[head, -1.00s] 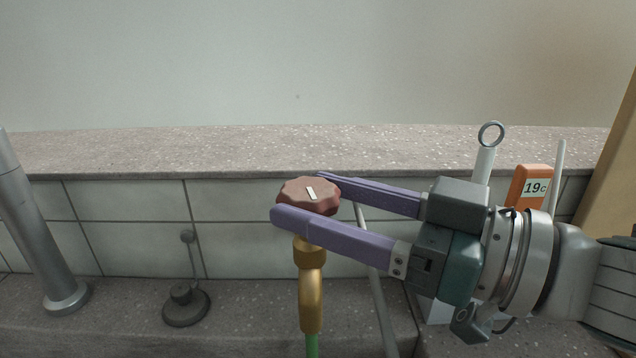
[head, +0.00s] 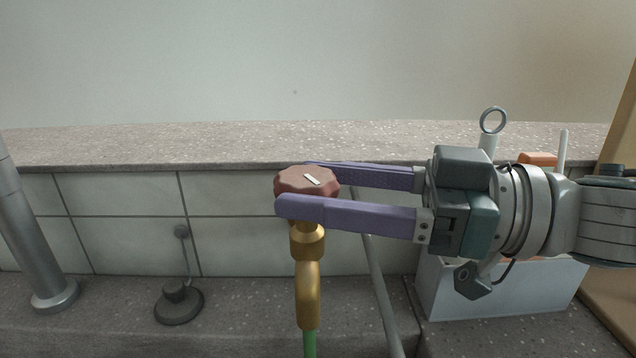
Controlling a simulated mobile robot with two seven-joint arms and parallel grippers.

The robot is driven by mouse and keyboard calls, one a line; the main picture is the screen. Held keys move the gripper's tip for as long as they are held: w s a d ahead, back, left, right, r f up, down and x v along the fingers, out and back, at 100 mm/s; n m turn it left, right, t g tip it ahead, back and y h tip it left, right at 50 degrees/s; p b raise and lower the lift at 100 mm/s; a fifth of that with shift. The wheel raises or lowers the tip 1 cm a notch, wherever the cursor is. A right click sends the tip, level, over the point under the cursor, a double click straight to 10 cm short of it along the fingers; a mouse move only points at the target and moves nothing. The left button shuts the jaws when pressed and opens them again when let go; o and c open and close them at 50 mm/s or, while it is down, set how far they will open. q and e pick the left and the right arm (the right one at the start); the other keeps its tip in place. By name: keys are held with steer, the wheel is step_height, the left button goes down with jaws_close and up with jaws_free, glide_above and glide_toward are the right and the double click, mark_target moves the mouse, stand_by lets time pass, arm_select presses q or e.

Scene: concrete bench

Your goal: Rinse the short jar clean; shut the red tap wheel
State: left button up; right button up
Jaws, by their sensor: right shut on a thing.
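The red tap wheel (head: 306,181) sits on top of the brass tap (head: 308,285), with a white mark on its upper face. My right gripper (head: 296,188) comes in from the right, its two purple fingers shut on the wheel, one on the near side and one on the far side. A green piece (head: 310,344) shows below the tap's spout at the bottom edge; whether it is a hose cannot be told. The short jar is not in view. My left gripper is not in view.
A grey post (head: 30,240) stands at the left. A dark round-based stand (head: 179,300) is on the bench. A raised speckled ledge (head: 200,145) runs behind, above white tiles. A pale box (head: 500,292) and an orange item (head: 538,159) are at the right.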

steer(key=o, duration=1.4)
steer(key=shift+c, duration=0.2)
steer(key=v, duration=1)
